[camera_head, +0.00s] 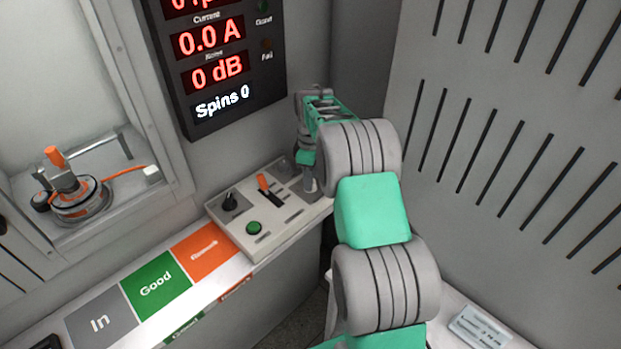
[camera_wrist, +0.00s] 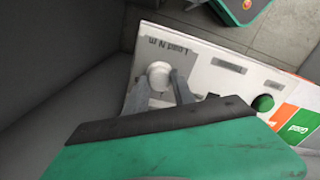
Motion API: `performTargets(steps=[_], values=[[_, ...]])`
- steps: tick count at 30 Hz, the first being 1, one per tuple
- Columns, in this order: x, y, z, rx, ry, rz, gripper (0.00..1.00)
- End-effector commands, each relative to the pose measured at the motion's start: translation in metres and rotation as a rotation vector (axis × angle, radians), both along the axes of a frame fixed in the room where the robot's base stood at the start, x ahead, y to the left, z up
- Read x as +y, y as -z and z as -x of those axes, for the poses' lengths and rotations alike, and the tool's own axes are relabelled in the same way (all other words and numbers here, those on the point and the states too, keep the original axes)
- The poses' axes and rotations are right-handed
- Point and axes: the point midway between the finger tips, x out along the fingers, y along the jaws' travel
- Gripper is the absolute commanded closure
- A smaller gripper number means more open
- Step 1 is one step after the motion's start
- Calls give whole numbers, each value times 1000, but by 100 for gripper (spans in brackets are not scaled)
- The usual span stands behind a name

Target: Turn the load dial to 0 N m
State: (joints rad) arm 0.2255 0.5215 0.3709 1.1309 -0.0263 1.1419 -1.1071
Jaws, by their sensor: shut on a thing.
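The load dial (camera_wrist: 158,70) is a round pale knob beside the upside-down label "Load N m" in the wrist view. My gripper (camera_wrist: 160,87) is shut on it, with one grey finger on each side. The dial's pointer and scale cannot be read, and part of its surround is behind the fingers. In the head view my gripper (camera_head: 309,183) is down at the right end of the control panel (camera_head: 285,218), and the dial cannot be made out clearly there.
The panel also carries a black knob (camera_head: 230,202), an orange lever (camera_head: 263,183) and a green button (camera_head: 254,228). A display (camera_head: 215,72) above reads 0.0 A, 0 dB and Spins 0. A motor (camera_head: 78,200) sits in the left recess. A slotted wall (camera_head: 510,140) stands right.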

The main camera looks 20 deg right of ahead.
Motion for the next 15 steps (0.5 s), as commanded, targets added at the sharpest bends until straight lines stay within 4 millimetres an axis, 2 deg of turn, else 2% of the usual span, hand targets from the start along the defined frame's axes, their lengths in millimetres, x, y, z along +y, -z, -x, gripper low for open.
performTargets(steps=[15], values=[[0, -2, -2, -6, -75, 2, 100]])
